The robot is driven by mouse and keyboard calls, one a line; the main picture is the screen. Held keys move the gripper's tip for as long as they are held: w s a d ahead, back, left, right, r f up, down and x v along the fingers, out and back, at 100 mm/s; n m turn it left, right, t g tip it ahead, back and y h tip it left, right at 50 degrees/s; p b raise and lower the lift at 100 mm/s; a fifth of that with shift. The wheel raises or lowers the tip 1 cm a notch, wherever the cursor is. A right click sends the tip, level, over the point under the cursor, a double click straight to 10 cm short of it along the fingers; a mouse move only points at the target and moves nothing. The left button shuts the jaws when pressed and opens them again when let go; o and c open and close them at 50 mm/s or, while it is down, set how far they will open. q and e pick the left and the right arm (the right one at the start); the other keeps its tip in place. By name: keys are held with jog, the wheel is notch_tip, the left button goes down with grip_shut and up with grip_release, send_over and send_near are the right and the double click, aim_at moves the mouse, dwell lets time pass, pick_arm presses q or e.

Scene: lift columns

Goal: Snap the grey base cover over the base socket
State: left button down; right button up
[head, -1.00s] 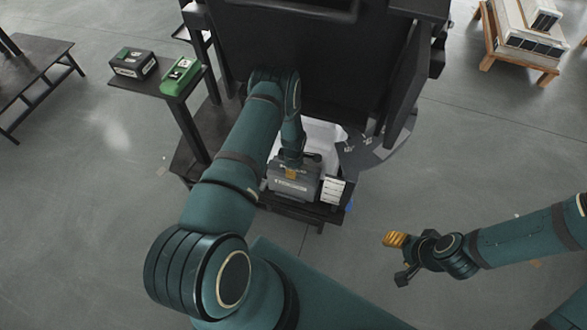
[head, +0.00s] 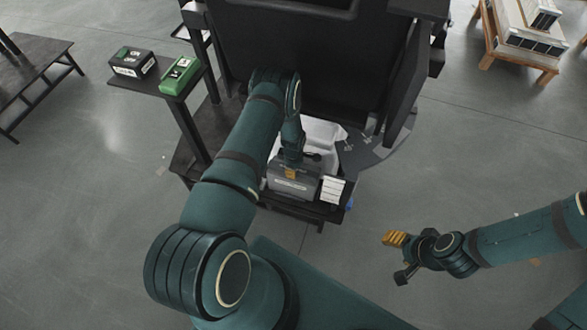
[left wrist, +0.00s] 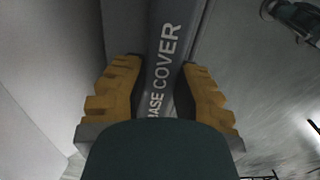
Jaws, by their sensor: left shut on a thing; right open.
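The grey base cover (head: 286,187) is in the middle of the head view, low in the dark workstation. My left gripper (head: 291,170) reaches down onto it from above. In the left wrist view, its yellow fingers are shut on the cover (left wrist: 165,55), one on each side of a grey strip lettered "BASE COVER". The base socket cannot be made out; the cover and my left arm hide that spot. My right gripper (head: 397,258) is open and empty, over the floor at the right, well away from the cover.
A white surface (head: 322,133) lies just behind the cover, and a white label card (head: 332,190) stands at its right. Dark panels (head: 300,60) rise behind. A side shelf (head: 160,85) at the left holds a black box (head: 133,63) and a green case (head: 180,75).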

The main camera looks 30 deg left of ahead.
dwell(0.4)
pick_arm(q)
jog(key=shift+c, duration=0.8)
grip_release()
jog(key=shift+f, duration=0.1)
jog(key=shift+r+p, duration=2.7)
jog(key=shift+r, duration=1.6)
